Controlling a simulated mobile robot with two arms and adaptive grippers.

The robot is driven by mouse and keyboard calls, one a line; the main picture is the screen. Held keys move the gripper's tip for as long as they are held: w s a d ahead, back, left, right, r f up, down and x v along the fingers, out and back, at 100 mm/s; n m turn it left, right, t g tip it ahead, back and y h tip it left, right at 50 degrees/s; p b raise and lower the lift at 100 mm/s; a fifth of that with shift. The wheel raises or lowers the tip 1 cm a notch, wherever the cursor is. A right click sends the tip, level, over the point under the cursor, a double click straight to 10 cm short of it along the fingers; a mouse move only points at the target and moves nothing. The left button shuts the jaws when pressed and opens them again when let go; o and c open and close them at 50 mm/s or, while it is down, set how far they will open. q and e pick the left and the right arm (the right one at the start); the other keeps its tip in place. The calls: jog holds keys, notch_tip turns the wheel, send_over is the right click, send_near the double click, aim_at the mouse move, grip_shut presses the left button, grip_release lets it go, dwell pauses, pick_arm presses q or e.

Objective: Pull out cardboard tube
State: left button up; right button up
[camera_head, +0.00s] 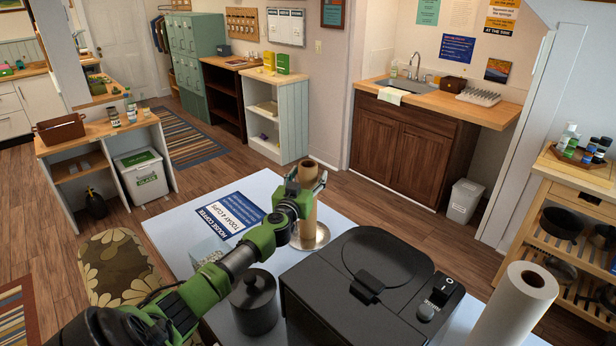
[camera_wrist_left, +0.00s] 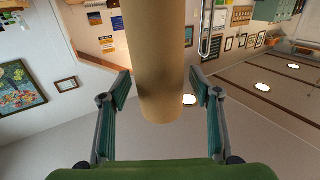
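The brown cardboard tube (camera_head: 307,215) stands upright on a round metallic base (camera_head: 323,238) on the light table, beyond the black machine. In the left wrist view the tube (camera_wrist_left: 158,60) comes down from the top edge, and its end shows between the fingers. My left gripper (camera_head: 308,178) is at the upper part of the tube. Its teal fingers (camera_wrist_left: 160,88) are apart, one on each side of the tube, with a visible gap on both sides. Part of the tube is hidden behind the gripper in the head view. My right gripper is not in view.
A black machine (camera_head: 365,285) fills the table's near middle. A dark lidded canister (camera_head: 254,305) stands left of it, and a white paper roll (camera_head: 515,305) is at the right. A blue sign (camera_head: 230,217) lies left of the tube. A patterned chair (camera_head: 115,265) stands left.

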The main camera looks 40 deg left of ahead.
pick_arm(q)
jog(key=shift+s, duration=0.1)
jog(key=v, duration=1.2)
jog(key=shift+r, duration=0.1)
